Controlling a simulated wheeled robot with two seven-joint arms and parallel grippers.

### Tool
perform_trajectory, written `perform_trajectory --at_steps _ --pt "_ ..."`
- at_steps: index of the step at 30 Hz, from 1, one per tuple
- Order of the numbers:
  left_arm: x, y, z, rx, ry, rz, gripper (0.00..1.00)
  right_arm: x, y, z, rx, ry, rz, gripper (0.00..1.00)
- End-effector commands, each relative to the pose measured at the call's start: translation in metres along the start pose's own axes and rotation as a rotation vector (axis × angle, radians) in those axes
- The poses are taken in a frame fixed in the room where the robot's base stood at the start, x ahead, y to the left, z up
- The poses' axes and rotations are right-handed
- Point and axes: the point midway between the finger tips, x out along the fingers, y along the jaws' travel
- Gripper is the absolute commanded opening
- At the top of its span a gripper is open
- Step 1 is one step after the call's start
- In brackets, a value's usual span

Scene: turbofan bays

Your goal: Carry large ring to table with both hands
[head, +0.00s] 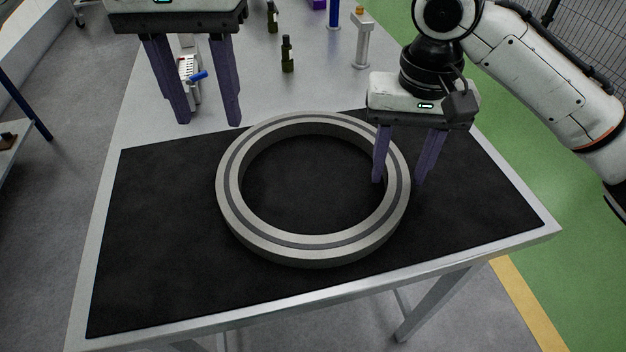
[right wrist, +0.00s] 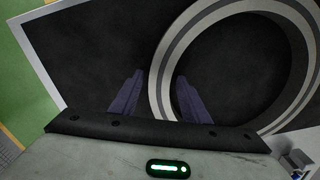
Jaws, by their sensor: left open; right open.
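The large ring (head: 313,247) is grey with a darker band and lies flat on the black mat (head: 150,240) of the table (head: 540,232). My right gripper (head: 398,183) is open at the ring's right side, with one finger over the inside of the ring and the other outside it. The right wrist view shows the ring (right wrist: 162,62) passing between the two fingers (right wrist: 155,95). I cannot tell whether they touch it. My left gripper (head: 212,124) is open and empty, up and to the left of the ring, apart from it.
Behind the mat, dark green bottles (head: 287,55), a white post (head: 362,40) and a white device with a blue handle (head: 190,70) stand on a light grey surface. The mat is bare around the ring. Green floor (head: 530,130) lies to the right.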

Motion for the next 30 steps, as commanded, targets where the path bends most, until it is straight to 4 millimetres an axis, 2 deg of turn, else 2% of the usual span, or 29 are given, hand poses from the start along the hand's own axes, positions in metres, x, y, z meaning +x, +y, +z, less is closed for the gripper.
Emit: perform_trajectory --at_steps 15,21,30 --pt "0.000 0.000 0.000 0.001 0.000 0.000 0.44 -0.096 0.001 -0.001 0.002 0.004 0.001 0.42" --pt "0.000 0.000 0.000 0.001 0.000 0.000 0.44 -0.112 0.000 0.000 0.001 0.001 0.001 0.42" --pt "0.000 0.000 0.000 0.000 0.000 0.000 0.44 -0.115 0.000 0.000 0.001 -0.001 0.000 0.42"
